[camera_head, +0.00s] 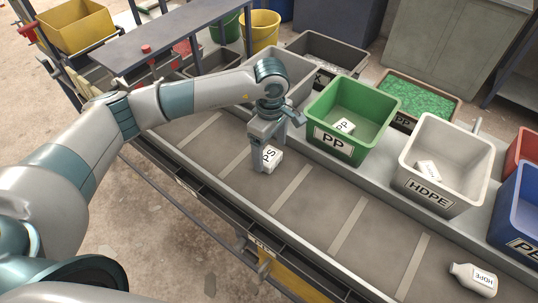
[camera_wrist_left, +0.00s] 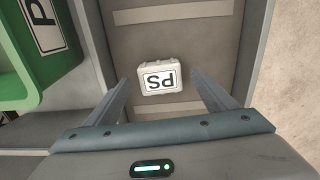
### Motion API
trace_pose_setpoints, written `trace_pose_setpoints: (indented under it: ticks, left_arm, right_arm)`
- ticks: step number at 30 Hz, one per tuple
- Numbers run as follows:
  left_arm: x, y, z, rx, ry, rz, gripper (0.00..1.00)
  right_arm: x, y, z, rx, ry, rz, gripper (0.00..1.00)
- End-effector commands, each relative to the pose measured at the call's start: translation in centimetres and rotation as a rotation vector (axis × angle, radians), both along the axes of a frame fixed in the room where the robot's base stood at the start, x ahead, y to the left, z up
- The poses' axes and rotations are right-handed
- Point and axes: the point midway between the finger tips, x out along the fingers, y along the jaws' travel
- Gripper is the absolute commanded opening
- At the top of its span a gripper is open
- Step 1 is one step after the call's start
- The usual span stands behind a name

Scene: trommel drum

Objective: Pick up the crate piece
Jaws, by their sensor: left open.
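The crate piece looks to be the small white block marked PS (camera_head: 270,158), lying on the grey conveyor belt (camera_head: 322,209). In the left wrist view the white PS block (camera_wrist_left: 161,78) lies ahead of the fingertips, its label upside down. My left gripper (camera_head: 268,166) points down at the belt by the block and hides part of it in the head view. In the left wrist view my left gripper (camera_wrist_left: 160,92) is open, one finger to each side of the block's line, with nothing between them. My right gripper is not in view.
A green PP bin (camera_head: 366,99) stands close beside the belt, right of my left gripper. A white HDPE bin (camera_head: 464,152) and blue bin (camera_head: 517,200) stand farther right. A white HDPE bottle (camera_head: 473,277) lies on the belt at lower right. The belt between is clear.

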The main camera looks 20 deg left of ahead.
Motion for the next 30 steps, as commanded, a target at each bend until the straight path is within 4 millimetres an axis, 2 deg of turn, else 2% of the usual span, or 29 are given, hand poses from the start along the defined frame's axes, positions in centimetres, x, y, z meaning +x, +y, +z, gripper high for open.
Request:
trace_pose_setpoints:
  ticks: [1,7,21,22,27,30]
  left_arm:
    - [-0.1,0.0,-0.3,0.0,0.003,0.001,0.78]
    - [0.0,0.0,-2.1,-0.001,0.0,0.001,0.78]
    - [0.0,0.0,-2.4,-0.001,-0.001,0.0,0.78]
    - [0.0,0.0,-2.3,-0.001,-0.001,0.0,0.76]
    - [0.0,0.0,-2.3,-0.001,-0.001,0.0,0.35]
    - [0.0,0.0,-2.3,-0.001,-0.001,0.0,0.33]
  right_arm:
    - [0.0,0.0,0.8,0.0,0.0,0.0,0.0]
    - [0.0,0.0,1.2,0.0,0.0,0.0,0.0]
    - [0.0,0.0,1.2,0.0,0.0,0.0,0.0]
    - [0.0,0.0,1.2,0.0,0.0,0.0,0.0]
    - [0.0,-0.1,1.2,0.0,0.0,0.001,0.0]
    - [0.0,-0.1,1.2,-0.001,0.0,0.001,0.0]
